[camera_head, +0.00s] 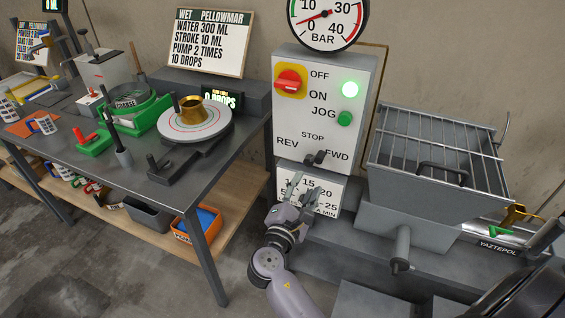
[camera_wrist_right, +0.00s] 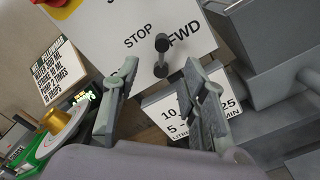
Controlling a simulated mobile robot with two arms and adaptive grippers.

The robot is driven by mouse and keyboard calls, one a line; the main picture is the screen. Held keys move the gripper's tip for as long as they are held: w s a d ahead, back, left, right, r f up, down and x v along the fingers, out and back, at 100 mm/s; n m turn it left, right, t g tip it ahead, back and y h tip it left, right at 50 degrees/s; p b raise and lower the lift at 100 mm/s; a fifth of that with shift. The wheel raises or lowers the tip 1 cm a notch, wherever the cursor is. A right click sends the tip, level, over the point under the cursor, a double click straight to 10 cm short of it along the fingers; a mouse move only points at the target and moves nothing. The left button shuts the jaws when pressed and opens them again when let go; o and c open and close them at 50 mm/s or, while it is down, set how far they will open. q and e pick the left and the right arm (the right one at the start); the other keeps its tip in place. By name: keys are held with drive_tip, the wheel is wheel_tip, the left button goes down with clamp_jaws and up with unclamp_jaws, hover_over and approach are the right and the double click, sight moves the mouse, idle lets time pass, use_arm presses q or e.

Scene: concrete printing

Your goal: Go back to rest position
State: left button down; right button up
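My right gripper (camera_head: 297,202) is in front of the lower part of the grey control box (camera_head: 318,90). In the right wrist view, its two fingers (camera_wrist_right: 160,98) are spread apart with nothing between them. The black REV/STOP/FWD lever (camera_head: 316,157) is on the box just above and beyond the fingertips. It also shows in the right wrist view (camera_wrist_right: 161,55), between STOP and FWD, apart from the fingers. My left gripper is not in view.
A grey workbench (camera_head: 150,178) with tools and a round plate (camera_head: 194,125) stands to the left. A grated hopper (camera_head: 436,150) stands to the right. A pressure gauge (camera_head: 327,15) sits above the box. Open floor (camera_head: 150,270) lies below the bench.

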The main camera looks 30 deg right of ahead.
drive_tip(key=s+a+f+g+y, duration=0.1)
drive_tip(key=a+f+y, duration=0.15)
drive_tip(key=f, duration=0.85)
drive_tip(key=a+f+g+y, duration=0.15)
drive_tip(key=f+y, duration=0.25)
drive_tip(key=f, duration=0.8)
drive_tip(key=s+a+f+m+g+y, duration=0.1)
drive_tip(key=s+a+f+y, duration=0.1)
drive_tip(key=s+f, duration=0.45)
drive_tip(key=s+a+f+m+g+y, duration=0.1)
drive_tip(key=s+f+g+y, duration=0.15)
drive_tip(key=f, duration=0.75)
drive_tip(key=s+f+m+g+y, duration=0.1)
drive_tip(key=s+f+m, duration=0.3)
drive_tip(key=s, duration=0.7)
drive_tip(key=s+d+f+m+g, duration=0.1)
drive_tip(key=s+f+m+g, duration=0.1)
drive_tip(key=s+f+m, duration=0.2)
drive_tip(key=s+f+m+g+y, duration=0.1)
drive_tip(key=s+f+m, duration=0.3)
drive_tip(key=s+f, duration=0.5)
drive_tip(key=s, duration=0.8)
drive_tip(key=shift+s+d+g+y+b, duration=0.15)
drive_tip(key=shift+s+g+y+b, duration=0.15)
drive_tip(key=shift+g+b, duration=0.1)
drive_tip(key=shift+c, duration=0.4)
drive_tip(key=shift+c, duration=0.4)
